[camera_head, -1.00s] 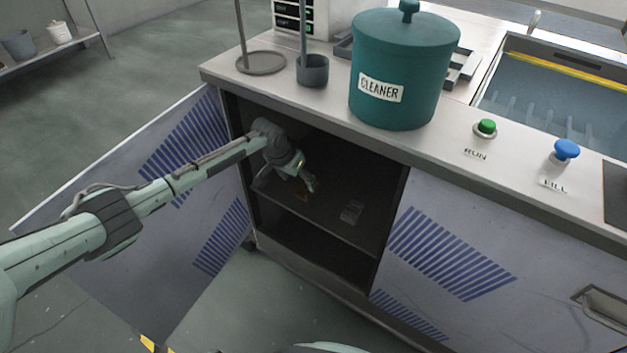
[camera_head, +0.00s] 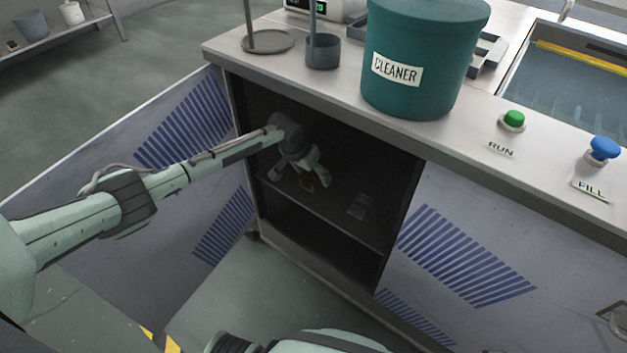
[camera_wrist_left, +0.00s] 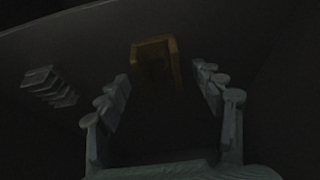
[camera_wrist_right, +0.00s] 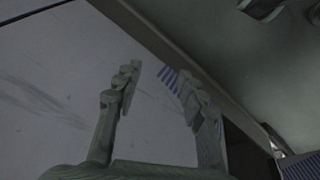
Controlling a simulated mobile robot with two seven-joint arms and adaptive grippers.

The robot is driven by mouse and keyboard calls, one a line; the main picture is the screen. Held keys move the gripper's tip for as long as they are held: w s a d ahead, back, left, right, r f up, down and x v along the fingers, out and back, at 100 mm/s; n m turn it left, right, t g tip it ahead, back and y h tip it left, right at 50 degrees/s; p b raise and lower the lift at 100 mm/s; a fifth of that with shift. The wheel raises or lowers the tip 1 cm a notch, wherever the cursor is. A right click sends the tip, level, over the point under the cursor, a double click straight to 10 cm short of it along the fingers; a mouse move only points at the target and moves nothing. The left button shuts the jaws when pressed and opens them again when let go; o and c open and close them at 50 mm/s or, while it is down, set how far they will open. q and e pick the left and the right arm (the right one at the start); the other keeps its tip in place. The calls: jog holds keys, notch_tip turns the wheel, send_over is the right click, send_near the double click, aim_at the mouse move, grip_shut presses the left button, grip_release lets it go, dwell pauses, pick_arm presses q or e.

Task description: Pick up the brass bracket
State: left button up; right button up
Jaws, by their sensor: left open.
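The brass bracket (camera_wrist_left: 155,45) is a small brownish-gold U-shaped piece on the dark shelf inside the open cabinet. In the head view the bracket (camera_head: 309,184) shows dimly between the fingers of my left gripper (camera_head: 300,180). My left gripper, also in its wrist view (camera_wrist_left: 162,85), is open and empty. The bracket lies just beyond its fingertips, roughly centred between them and apart from them. My right gripper (camera_wrist_right: 160,80) is open and empty, outside the cabinet, with a pale panel beyond it.
A small grey block-like object (camera_head: 359,206) lies on the shelf to the right, and shows at left in the left wrist view (camera_wrist_left: 50,86). The open cabinet door (camera_head: 150,170) stands at left. The counter (camera_head: 480,130) above bears a teal cleaner pot (camera_head: 420,75).

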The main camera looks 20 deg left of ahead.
pick_arm(q)
jog(key=shift+c, duration=0.4)
grip_shut()
jog(key=shift+w, duration=0.1)
jog(key=shift+r, duration=0.15)
